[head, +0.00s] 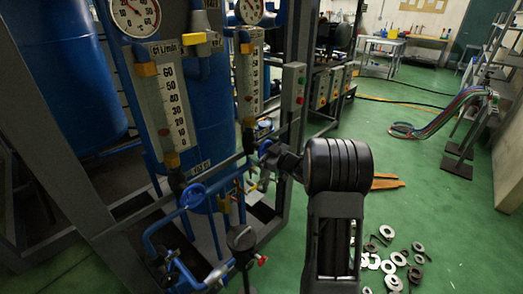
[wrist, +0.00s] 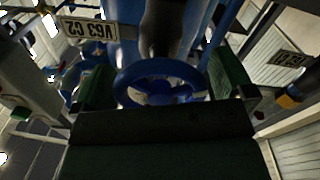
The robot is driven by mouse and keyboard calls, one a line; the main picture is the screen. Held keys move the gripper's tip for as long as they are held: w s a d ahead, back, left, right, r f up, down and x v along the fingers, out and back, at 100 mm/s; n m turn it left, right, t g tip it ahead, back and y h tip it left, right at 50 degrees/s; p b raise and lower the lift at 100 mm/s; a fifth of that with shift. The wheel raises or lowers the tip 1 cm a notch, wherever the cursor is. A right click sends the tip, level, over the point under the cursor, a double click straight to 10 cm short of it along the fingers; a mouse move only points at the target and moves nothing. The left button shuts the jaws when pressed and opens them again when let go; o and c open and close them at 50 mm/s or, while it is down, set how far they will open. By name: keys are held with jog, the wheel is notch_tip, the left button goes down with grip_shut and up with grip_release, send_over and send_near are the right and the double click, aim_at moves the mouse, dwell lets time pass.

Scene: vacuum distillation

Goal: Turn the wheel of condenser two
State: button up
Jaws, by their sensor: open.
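A blue handwheel (wrist: 165,67) fills the middle of the wrist view, in front of a blue pipe. A white plate (wrist: 88,33) marked VE3 C2 hangs beside it, upside down in the picture. My gripper (wrist: 166,86) is open, with one dark green finger on each side of the wheel. I cannot tell whether the fingers touch the rim. In the head view my gripper (head: 262,167) is at the second column's piping, by a small blue wheel (head: 266,147) that it partly covers.
Two gauge tubes (head: 163,105) with dials stand on the blue columns. A grey post with a switch box (head: 293,86) rises just behind my gripper. Metal rings (head: 390,266) lie on the green floor at lower right. The floor beyond is mostly clear.

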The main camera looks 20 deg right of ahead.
jog(key=v, duration=1.3)
jog(key=shift+b, duration=0.45)
